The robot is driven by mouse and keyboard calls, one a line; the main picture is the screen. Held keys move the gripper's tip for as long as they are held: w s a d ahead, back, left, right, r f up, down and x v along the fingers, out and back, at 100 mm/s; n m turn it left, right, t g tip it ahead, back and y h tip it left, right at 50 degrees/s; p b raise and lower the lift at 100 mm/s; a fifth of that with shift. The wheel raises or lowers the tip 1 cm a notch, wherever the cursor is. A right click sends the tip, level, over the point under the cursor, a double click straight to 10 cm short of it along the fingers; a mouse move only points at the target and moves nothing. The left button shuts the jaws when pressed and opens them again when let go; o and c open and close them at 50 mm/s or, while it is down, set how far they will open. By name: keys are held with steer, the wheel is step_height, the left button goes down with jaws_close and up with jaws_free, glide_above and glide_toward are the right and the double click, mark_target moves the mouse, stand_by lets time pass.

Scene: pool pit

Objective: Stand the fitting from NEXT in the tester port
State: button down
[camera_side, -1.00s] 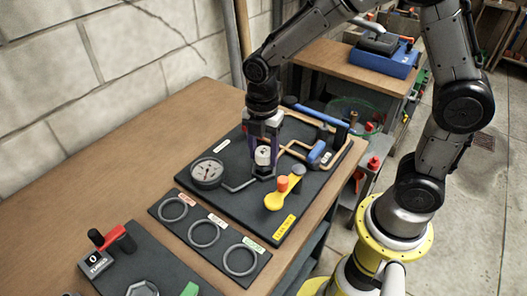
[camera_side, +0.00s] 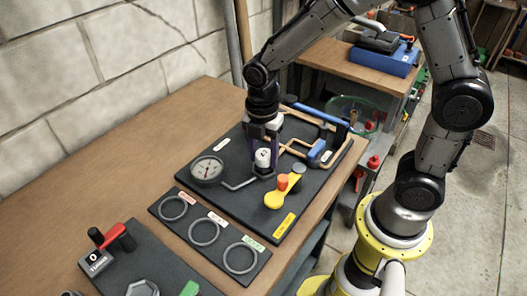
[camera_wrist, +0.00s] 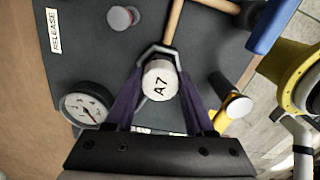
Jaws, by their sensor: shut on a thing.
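A white cylindrical fitting marked A7 (camera_wrist: 158,84) is between the fingers of my gripper (camera_wrist: 160,100), which is shut on it. In the side view the fitting (camera_side: 263,158) is upright at the middle of the dark tester board (camera_side: 226,148). A grey angular port rim (camera_wrist: 150,50) shows around the fitting's far side in the wrist view. I cannot tell how deep the fitting sits, as its lower part is hidden. A round gauge (camera_side: 207,169) lies left of it and joins it by a grey pipe (camera_side: 240,185).
A yellow lever with an orange knob (camera_side: 283,183) stands right in front of the port. Copper pipes and a blue-handled lever (camera_side: 317,143) are behind it. A strip with three empty rings (camera_side: 205,232) lies in front. A RELEASE label (camera_wrist: 54,30) marks the board.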

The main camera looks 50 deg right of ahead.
steer(key=shift+f, duration=0.45)
stand_by(0.4)
jaws_free()
stand_by(0.4)
steer(key=shift+r, duration=0.1)
steer(key=shift+r, duration=3.9)
